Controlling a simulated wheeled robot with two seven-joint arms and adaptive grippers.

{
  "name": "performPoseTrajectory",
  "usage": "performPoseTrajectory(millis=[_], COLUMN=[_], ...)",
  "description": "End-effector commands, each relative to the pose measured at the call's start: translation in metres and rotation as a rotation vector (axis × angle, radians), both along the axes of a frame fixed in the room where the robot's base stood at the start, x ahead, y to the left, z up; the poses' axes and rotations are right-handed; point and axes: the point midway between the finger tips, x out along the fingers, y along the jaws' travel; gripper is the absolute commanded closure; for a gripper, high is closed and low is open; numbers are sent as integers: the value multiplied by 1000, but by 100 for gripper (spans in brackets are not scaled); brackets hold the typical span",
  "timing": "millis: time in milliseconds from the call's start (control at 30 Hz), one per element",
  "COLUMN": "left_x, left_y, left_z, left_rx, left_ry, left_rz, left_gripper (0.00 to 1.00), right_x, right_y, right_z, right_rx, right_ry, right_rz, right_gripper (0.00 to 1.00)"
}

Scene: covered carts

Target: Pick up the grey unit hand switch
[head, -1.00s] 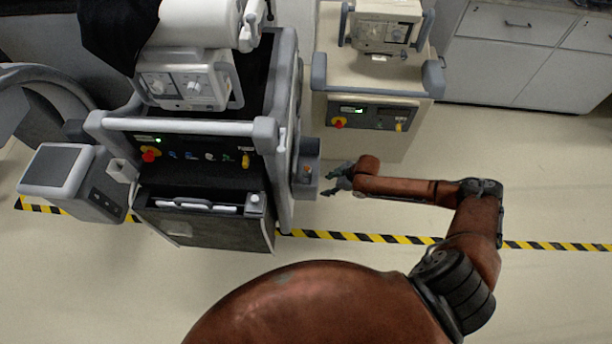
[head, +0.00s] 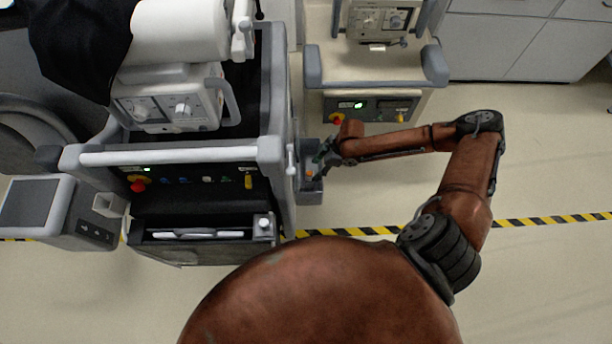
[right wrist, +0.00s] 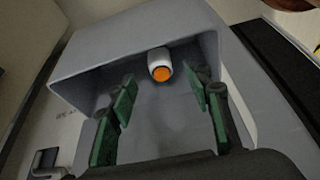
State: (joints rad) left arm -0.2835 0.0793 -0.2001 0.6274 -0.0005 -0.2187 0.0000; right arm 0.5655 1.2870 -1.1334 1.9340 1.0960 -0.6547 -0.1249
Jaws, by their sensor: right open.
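The hand switch (right wrist: 158,64) is a small white cylinder with an orange button end. In the right wrist view it sits inside a grey open-topped holder (right wrist: 95,70), near its far wall. The holder (head: 311,193) is on the right side of the grey cart in the head view, with a small orange spot inside. My right gripper (right wrist: 165,100) is open, its green-padded fingers reaching into the holder on both sides of the switch, apart from it. In the head view my right gripper (head: 322,158) is at the holder's upper edge. My left gripper is out of view.
The grey cart (head: 180,156) has a white handlebar and a red-and-yellow knob. A beige cart (head: 375,70) stands behind my right arm. A screen unit (head: 35,205) is at the left. Open floor with a striped line (head: 545,220) lies to the right.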

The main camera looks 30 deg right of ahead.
Motion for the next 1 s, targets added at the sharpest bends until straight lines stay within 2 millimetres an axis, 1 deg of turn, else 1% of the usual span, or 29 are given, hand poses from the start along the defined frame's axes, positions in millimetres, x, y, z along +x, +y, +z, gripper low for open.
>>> performPoseTrajectory(millis=[33, 133, 200, 300, 400, 500, 667, 767, 867, 1000], left_x=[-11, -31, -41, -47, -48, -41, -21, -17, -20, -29], left_y=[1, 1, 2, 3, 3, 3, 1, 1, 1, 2], left_z=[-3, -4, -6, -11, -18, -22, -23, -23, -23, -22], left_rx=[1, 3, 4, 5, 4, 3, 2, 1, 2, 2], left_ry=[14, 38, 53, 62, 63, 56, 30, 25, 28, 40], left_rz=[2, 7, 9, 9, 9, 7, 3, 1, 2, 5], left_gripper=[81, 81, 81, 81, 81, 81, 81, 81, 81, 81], right_x=[1, 4, 5, 8, 14, 16, 17, 17, 17, 17], right_y=[3, 5, 7, 13, 20, 23, 24, 24, 24, 24], right_z=[-8, -14, -18, -30, -44, -56, -58, -57, -57, -57], right_rx=[1, 1, 1, 1, 1, 0, -1, 0, 0, 0], right_ry=[2, 1, 1, 2, 2, 2, 1, 0, 0, 0], right_rz=[0, -1, 0, 2, 0, 0, -1, -1, -1, -1], right_gripper=[54, 54, 54, 54, 54, 54, 54, 54, 61, 71])
